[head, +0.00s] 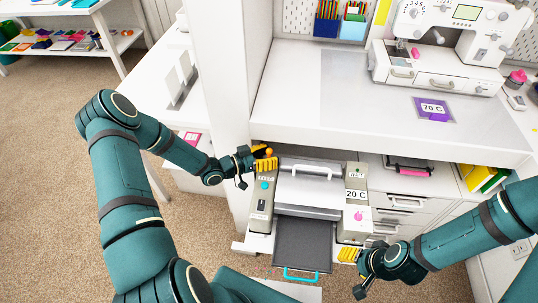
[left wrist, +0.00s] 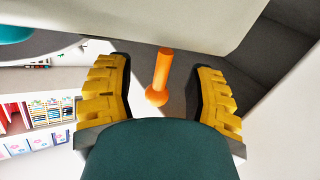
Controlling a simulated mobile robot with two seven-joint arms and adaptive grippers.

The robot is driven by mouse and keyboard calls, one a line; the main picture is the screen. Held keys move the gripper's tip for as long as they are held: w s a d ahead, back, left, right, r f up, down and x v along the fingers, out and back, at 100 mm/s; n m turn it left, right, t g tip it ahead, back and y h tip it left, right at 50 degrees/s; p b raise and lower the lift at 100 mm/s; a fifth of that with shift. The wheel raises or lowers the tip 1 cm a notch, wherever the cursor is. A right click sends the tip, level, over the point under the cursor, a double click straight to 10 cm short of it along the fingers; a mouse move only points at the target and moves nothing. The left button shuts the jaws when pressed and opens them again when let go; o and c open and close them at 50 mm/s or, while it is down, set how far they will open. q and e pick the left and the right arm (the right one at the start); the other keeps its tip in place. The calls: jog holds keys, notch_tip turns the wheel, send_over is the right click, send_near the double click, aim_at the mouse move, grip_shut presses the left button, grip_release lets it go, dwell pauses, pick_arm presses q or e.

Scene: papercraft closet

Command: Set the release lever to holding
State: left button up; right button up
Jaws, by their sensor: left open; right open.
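The release lever is an orange rod with a round knob (left wrist: 157,96). In the left wrist view it stands between the two yellow fingers of my left gripper (left wrist: 160,72), with gaps on both sides. In the head view its orange end (head: 268,152) shows by my left gripper (head: 263,163), at the back left corner of a grey and white machine (head: 309,190). My left gripper is open around the lever, not visibly touching it. The lever's base is partly hidden. My right gripper (head: 352,256) is open and empty at the machine's front right.
The machine sits on a low shelf under a white worktop (head: 290,105). It has a "20 C" display, a pink knob (head: 358,216) and a dark front tray (head: 302,245) with a teal handle. A white wall panel (head: 220,70) stands left of the worktop. A sewing machine (head: 440,60) is above.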

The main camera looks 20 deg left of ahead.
pick_arm(q)
jog(key=v, duration=1.2)
jog(key=shift+a, duration=0.1)
